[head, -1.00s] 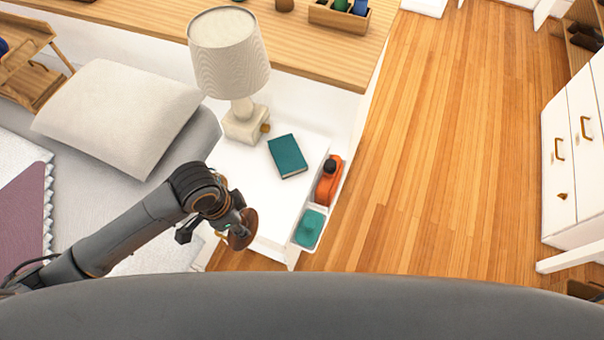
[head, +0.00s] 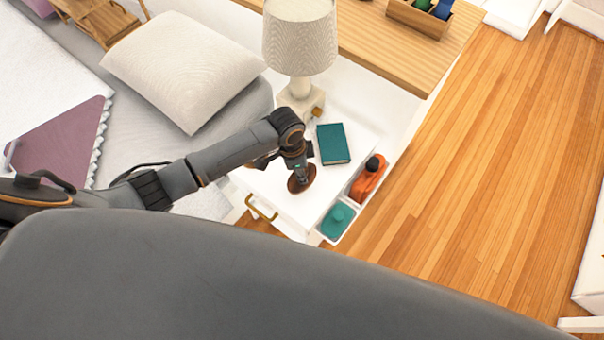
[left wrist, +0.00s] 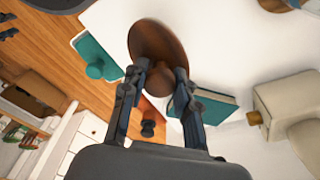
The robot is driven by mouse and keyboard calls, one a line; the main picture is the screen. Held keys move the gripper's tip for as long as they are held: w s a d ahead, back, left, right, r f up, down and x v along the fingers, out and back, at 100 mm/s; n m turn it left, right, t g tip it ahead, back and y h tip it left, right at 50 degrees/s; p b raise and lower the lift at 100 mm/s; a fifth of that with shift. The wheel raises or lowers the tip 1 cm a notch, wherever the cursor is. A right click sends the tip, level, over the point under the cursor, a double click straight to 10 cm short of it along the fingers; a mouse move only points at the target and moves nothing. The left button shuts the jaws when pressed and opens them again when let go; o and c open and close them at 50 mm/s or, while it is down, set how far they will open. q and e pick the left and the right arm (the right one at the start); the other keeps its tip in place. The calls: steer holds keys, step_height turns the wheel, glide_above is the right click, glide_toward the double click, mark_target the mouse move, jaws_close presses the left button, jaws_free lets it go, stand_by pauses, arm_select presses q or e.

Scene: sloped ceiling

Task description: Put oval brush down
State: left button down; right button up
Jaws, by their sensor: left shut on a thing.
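The oval brush (head: 301,183) is brown and sits in my left gripper (head: 300,168), over the front part of the white nightstand top (head: 290,203). In the left wrist view the two fingers (left wrist: 160,72) are closed on the oval brush (left wrist: 158,42). I cannot tell whether the brush touches the top or hangs just above it. My right gripper is in neither view.
A teal book (head: 333,144) and a lamp (head: 299,40) stand behind the brush on the nightstand. A side caddy holds an orange bottle (head: 368,180) and a teal container (head: 338,221). The bed with a pillow (head: 183,70) is at left. Wooden floor (head: 500,180) is open at right.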

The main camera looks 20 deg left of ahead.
mark_target(296, 176)
arm_select(q)
steer(key=shift+w+f, duration=0.15)
steer(key=shift+f, duration=0.75)
steer(key=shift+w+f, duration=0.1)
steer(key=shift+f, duration=0.75)
steer(key=shift+f, duration=0.15)
steer(key=c, duration=1)
jaws_free()
step_height(296, 176, up, 12)
steer(key=a, duration=0.1)
steer(key=shift+s+a, duration=0.3)
steer(key=shift+s, duration=0.1)
